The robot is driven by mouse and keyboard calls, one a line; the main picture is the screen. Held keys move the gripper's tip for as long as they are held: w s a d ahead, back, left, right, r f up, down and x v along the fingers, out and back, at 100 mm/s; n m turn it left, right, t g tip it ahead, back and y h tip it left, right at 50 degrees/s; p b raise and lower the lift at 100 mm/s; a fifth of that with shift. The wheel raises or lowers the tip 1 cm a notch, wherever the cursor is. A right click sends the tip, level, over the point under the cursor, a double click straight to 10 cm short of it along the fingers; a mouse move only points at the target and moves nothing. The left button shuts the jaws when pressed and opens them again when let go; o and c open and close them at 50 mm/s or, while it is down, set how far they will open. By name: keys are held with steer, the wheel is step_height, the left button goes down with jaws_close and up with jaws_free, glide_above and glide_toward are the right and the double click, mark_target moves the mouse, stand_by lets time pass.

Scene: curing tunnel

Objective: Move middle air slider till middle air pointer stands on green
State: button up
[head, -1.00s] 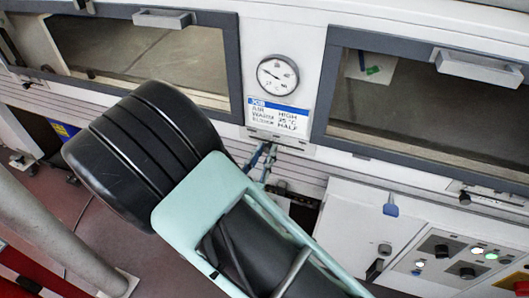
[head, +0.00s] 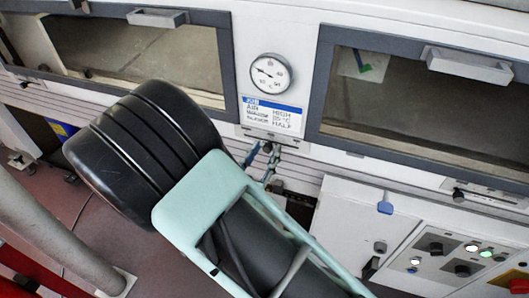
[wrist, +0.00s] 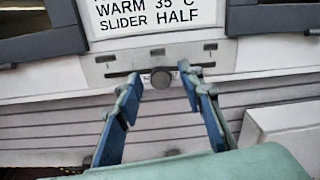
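A grey slotted plate with a round dark knob (wrist: 160,78), apparently the slider, sits below the printed card in the wrist view. My gripper (wrist: 162,82) is open, with one blue finger on each side of the knob and a visible gap to each. In the head view my gripper (head: 266,155) is small and reaches the panel under the card. Behind the right window, a white card (head: 348,63) carries a green patch (head: 366,69) and a thin blue strip, possibly the pointer. The strip appears to meet the green, but it is too small to be sure.
A round dial gauge (head: 271,73) sits above the printed card (head: 272,116), which reads air high, warm 35 °C, slider half. A control box (head: 450,255) with knobs and lamps is at lower right. A white block (wrist: 285,122) juts out right of my fingers.

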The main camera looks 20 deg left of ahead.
steer(key=s+a, duration=0.1)
steer(key=s, duration=1.1)
steer(key=shift+a, duration=0.15)
